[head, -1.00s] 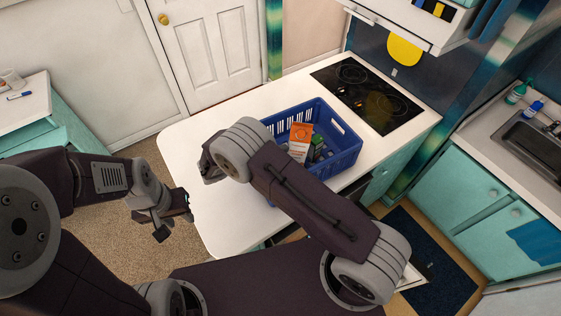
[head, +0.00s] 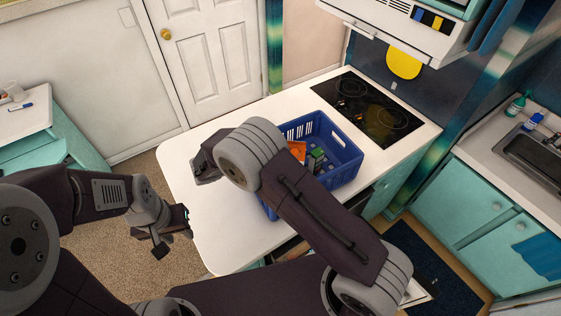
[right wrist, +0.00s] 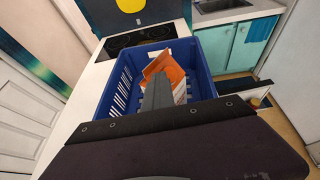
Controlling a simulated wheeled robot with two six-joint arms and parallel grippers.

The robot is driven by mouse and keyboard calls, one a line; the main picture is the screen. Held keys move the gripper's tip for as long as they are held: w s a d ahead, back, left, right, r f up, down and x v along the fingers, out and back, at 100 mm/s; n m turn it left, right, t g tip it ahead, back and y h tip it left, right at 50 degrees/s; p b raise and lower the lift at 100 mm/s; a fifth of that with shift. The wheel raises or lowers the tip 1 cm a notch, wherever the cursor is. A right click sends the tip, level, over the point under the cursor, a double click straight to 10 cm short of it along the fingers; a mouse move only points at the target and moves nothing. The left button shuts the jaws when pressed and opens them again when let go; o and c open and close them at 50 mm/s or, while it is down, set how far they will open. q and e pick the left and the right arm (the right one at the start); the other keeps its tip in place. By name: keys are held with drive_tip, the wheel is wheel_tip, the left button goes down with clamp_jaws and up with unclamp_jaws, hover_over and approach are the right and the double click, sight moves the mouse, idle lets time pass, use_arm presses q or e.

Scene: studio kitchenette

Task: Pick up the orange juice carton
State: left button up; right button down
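The orange juice carton (head: 297,150) is orange and white and stands in the blue crate (head: 345,172) on the white counter. My right arm hides most of it in the head view. In the right wrist view the carton (right wrist: 176,74) shows its orange top, partly behind a dark bar of my right gripper (right wrist: 157,92). My right gripper (head: 203,166) is mostly behind its wrist in the head view, left of the crate, so its opening cannot be judged. My left gripper (head: 176,234) is open and empty, off the counter's left edge.
A green-topped item (head: 317,158) is beside the carton in the crate. The black hob (head: 368,108) lies behind the crate, under a white cabinet (head: 395,30). The counter's left part (head: 185,160) is bare. A sink (head: 533,153) is at the right.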

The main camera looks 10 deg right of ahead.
drive_tip(key=shift+r+b, duration=0.3)
drive_tip(key=shift+r, duration=1.8)
drive_tip(key=shift+c, duration=2.2)
unclamp_jaws()
